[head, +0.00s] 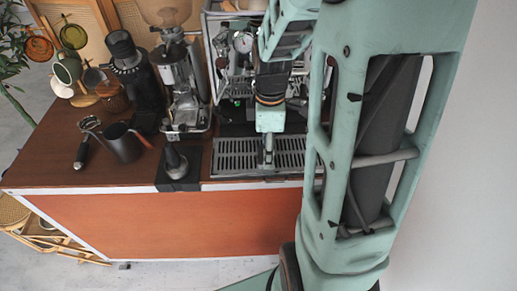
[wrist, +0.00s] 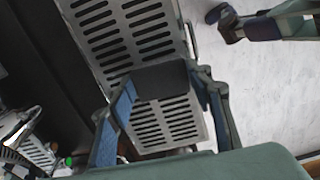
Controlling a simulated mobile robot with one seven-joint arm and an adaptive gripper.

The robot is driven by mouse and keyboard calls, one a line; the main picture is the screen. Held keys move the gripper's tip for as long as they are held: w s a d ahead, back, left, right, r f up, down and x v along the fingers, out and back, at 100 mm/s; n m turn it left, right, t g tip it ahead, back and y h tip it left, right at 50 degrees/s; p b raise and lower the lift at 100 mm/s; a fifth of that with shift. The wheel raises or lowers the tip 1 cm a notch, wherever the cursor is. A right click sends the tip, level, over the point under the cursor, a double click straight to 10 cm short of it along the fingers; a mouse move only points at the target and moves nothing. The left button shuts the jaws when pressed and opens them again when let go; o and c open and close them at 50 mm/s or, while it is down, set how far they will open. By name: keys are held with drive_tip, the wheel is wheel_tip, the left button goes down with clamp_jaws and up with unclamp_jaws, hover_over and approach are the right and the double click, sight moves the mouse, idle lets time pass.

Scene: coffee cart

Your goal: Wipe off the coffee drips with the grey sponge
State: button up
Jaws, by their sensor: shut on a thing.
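My gripper (head: 266,152) points down over the slatted metal drip tray (head: 228,158) at the front of the espresso machine. In the wrist view my gripper (wrist: 163,84) is shut on the dark grey sponge (wrist: 160,79), with one finger at each side of it. The sponge lies across the view of the slatted tray (wrist: 177,122), hiding part of it. I cannot tell whether the sponge touches the tray. No coffee drips can be made out in either view.
The espresso machine (head: 243,42) stands behind the tray. A grinder (head: 180,80), a tamper on a dark block (head: 178,184), a dark pitcher (head: 124,143) and a portafilter (head: 82,152) stand to the left on the wooden top (head: 50,165). The cart's front edge is close.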

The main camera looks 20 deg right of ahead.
drive_tip(key=shift+d, duration=0.65)
drive_tip(key=shift+w+r, duration=0.1)
drive_tip(key=shift+r, duration=0.05)
drive_tip(key=shift+w+a+f, duration=0.1)
drive_tip(key=shift+w+a, duration=0.3)
drive_tip(key=shift+a, duration=0.65)
drive_tip(key=shift+w+a+f, duration=0.1)
drive_tip(key=shift+w+a, duration=0.3)
drive_tip(key=shift+a, duration=0.6)
drive_tip(key=shift+w+a+f, duration=0.1)
drive_tip(key=shift+w+a, duration=0.3)
drive_tip(key=shift+a, duration=1.25)
drive_tip(key=shift+s, duration=0.1)
wheel_tip(320, 180, up, 6)
drive_tip(key=p, duration=0.4)
drive_tip(key=shift+f+p, duration=0.1)
drive_tip(key=shift+p, duration=0.2)
